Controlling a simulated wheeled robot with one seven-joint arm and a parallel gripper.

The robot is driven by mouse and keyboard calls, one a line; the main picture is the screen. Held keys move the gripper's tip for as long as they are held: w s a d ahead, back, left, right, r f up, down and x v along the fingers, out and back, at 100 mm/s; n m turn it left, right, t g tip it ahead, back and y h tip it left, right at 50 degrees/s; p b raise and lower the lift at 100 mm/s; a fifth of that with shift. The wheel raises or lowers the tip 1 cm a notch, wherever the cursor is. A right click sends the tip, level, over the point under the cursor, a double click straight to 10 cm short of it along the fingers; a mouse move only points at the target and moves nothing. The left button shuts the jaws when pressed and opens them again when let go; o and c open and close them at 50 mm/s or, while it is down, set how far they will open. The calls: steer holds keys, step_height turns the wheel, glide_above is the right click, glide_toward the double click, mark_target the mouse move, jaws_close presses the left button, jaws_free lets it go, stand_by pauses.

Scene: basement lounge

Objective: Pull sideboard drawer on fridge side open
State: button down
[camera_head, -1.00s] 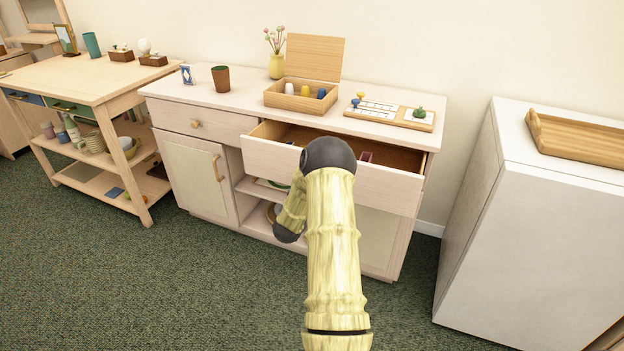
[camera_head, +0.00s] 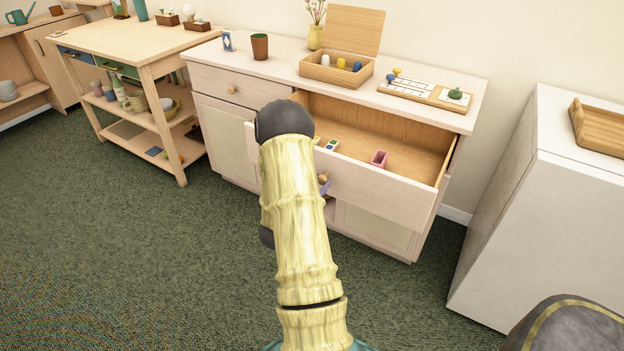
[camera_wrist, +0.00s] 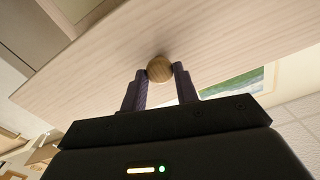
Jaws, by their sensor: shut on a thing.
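The sideboard (camera_head: 268,80) is pale wood, and its drawer on the fridge side (camera_head: 385,192) stands well open. In the wrist view, my gripper (camera_wrist: 160,75) is shut on the drawer's round wooden knob (camera_wrist: 159,69), one finger on each side. In the head view, my arm hides part of the drawer front, and only a bit of the purple gripper (camera_head: 324,186) shows at the knob.
The white fridge (camera_head: 520,190) stands at the right with a wooden tray (camera_head: 600,128) on top. A dark rounded object (camera_head: 570,325) is at the bottom right. A wooden trolley table (camera_head: 120,50) stands at the left. The green carpet (camera_head: 130,260) in front is clear.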

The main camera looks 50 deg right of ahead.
steer(key=shift+a+f, duration=0.15)
steer(key=shift+a, duration=0.05)
steer(key=c, duration=1.4)
jaws_free()
steer(key=o, duration=0.3)
steer(key=shift+a, duration=0.15)
steer(key=shift+o, duration=0.2)
steer(key=s+a, duration=0.1)
steer(key=a, duration=0.7)
steer(key=s+a, duration=0.2)
steer(key=a, duration=0.7)
steer(key=shift+s+p, duration=0.25)
steer(key=shift+p, duration=0.15)
steer(key=shift+w, duration=0.1)
